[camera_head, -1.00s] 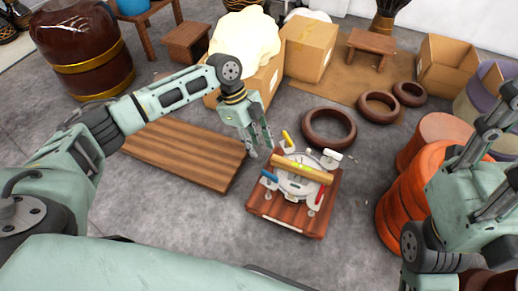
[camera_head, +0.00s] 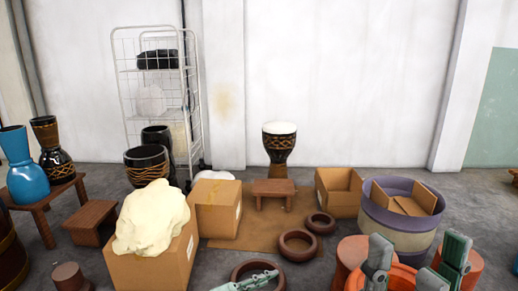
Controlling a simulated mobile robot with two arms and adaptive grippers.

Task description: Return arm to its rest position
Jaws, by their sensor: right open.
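My right gripper (camera_head: 418,255) shows at the bottom right, with its grey-green fingers pointing up and standing apart. It is open, and I see nothing held between the fingers. It appears in front of the orange drums and the purple tub (camera_head: 397,241). A small piece of my left arm shows at the bottom middle, over a brown ring (camera_head: 298,246) area.
A cardboard box (camera_head: 150,268) with a cream lump on top stands at the lower left. Another box (camera_head: 218,215), a small stool (camera_head: 273,190) and a goblet drum (camera_head: 279,150) stand farther back. Blue and dark drums stand left. A wire rack (camera_head: 155,95) is against the wall.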

